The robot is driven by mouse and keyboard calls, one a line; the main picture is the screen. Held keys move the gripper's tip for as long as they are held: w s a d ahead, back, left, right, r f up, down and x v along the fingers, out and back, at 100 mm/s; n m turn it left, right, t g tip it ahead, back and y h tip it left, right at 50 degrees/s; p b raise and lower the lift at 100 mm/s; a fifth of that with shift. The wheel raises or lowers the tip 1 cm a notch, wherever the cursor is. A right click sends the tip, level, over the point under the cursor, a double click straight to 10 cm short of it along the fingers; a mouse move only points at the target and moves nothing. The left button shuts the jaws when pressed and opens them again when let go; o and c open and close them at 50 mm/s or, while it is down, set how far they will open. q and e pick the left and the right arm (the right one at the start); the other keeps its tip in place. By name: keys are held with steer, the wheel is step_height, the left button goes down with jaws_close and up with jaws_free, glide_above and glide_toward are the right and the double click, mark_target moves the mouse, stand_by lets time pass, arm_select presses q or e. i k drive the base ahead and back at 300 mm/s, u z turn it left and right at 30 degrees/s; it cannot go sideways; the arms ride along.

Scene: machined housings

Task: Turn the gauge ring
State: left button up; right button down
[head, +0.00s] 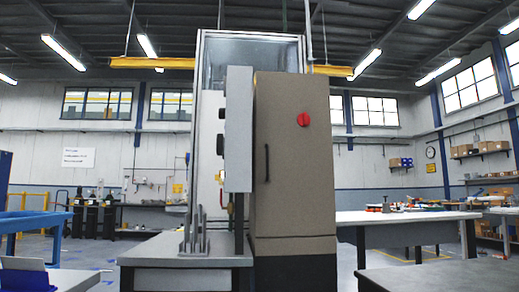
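I cannot make out a gauge ring for certain in the head view. Small brass-coloured parts (222,177) show at the edge of the grey upright panel (238,128), partly hidden behind it and too small to identify. Small items, one with a red top (386,203), stand on the white-topped bench (345,217) at the right; their details cannot be told. Neither of my grippers is in view.
A tall tan cabinet (292,170) with a red knob (304,119) stands at the centre. A low grey bench (165,252) with upright metal plates (196,238) is in front. A grey tabletop (450,277) fills the lower right. Open floor (97,255) shows at left.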

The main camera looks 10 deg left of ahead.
mark_target(219, 143)
steer(key=z, duration=0.2)
steer(key=i, duration=0.9)
steer(key=u, duration=0.25)
